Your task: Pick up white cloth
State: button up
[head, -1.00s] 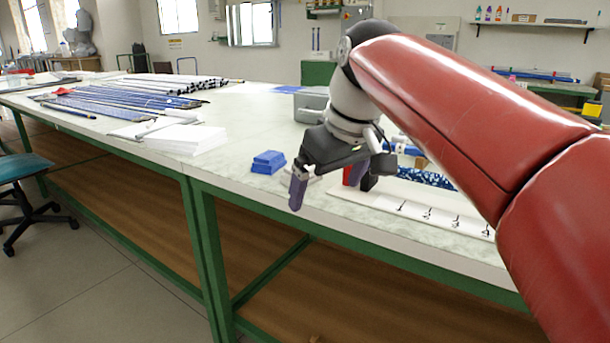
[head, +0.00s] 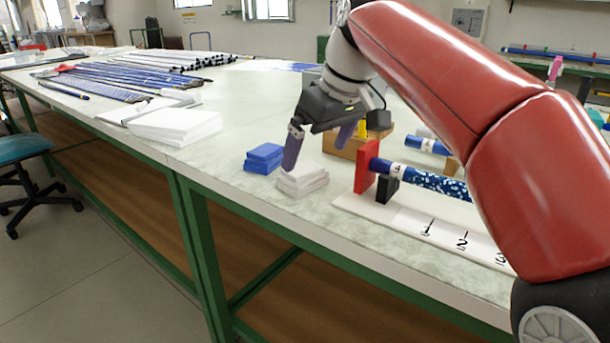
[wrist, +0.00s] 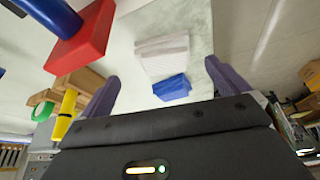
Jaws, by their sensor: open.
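The white cloth (head: 302,180) lies folded in a small stack on the table near its front edge. It also shows in the wrist view (wrist: 165,55), ahead of and between the fingers. A folded blue cloth (head: 264,158) lies just left of it in the head view, and in the wrist view it (wrist: 172,87) is nearer to me than the white cloth. My gripper (head: 319,146) is open and empty. It is above the table, over and slightly behind the white cloth. Both fingers show in the wrist view (wrist: 160,85), spread wide apart.
Right of the white cloth stands a red block (head: 366,167) by a blue patterned rod (head: 435,180) over a white numbered board (head: 400,213). A stack of white paper (head: 175,124) and several rods (head: 105,84) lie on the left. The table front between is clear.

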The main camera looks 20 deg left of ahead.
aim_at(305, 169)
jog(key=x, duration=0.3)
jog(key=b+x, duration=0.1)
jog(key=x, duration=0.1)
jog(key=shift+s+a+f, duration=0.1)
jog(key=shift+a+f, duration=0.2)
jog(key=shift+a, duration=0.25)
jog(key=c, duration=1)
jog(key=shift+o, duration=0.2)
jog(key=shift+r, duration=0.15)
notch_tip(305, 169, up, 10)
jog(key=p, duration=0.4)
